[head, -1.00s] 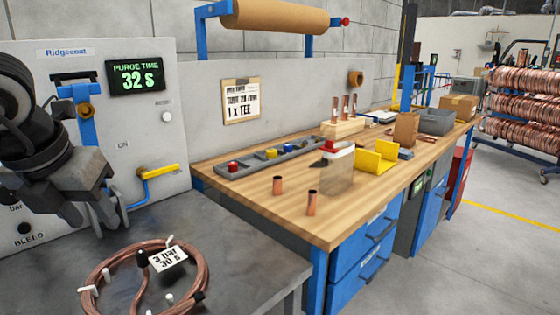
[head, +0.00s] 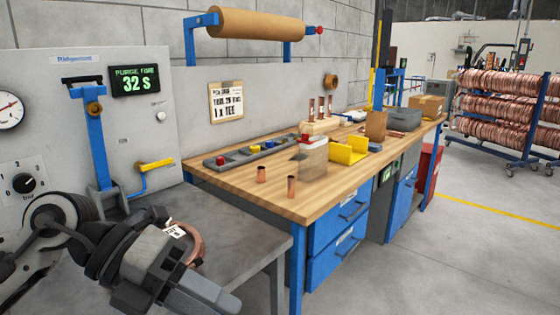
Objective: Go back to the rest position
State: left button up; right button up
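My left gripper (head: 190,293) is at the lower left of the head view, above the grey table (head: 232,223). Its fingers point to the lower right, and I cannot make out whether they are apart. The copper coil (head: 197,250) with its white tag (head: 175,230) lies on that table, mostly hidden behind my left arm and gripper. My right gripper is not in view. The grey test panel (head: 150,117) stands behind, its display (head: 135,81) reading 32 S, with a blue clamp (head: 97,140) and a yellow-handled valve (head: 155,165).
A wooden workbench (head: 235,185) to the right holds two short copper pieces (head: 262,174), a red-capped container (head: 313,157), a yellow holder (head: 348,151) and a grey tray (head: 222,161). A rack of copper coils (head: 500,105) stands at the far right. The floor (head: 430,250) at the right is clear.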

pick_arm(q)
jog(key=s+d+r+n+h, duration=0.25)
jog(key=d+h, duration=0.25)
jog(key=h, duration=0.3)
jog(key=w+a+f+n+t+y, duration=0.2)
jog(key=w+a+n+t, duration=0.15)
jog(key=n+t, duration=0.65)
jog(key=w+a+f+n+t+y, duration=0.2)
jog(key=w+f+n+t, duration=0.15)
jog(key=n+t, duration=0.65)
jog(key=a+f+n+g+y, duration=0.2)
jog(key=a+f+n+y, duration=0.2)
jog(key=f+n+y, duration=0.65)
jog(key=s+f+n+g, duration=0.2)
jog(key=s+f+g, duration=0.1)
jog(key=s+f, duration=0.2)
jog(key=s+f+n+g+y, duration=0.1)
jog(key=s+f, duration=0.4)
jog(key=f, duration=0.5)
jog(key=shift+s+a+f+n+g+p, duration=0.2)
jog(key=shift+a+n+g+p, duration=0.15)
jog(key=shift+n+g, duration=0.65)
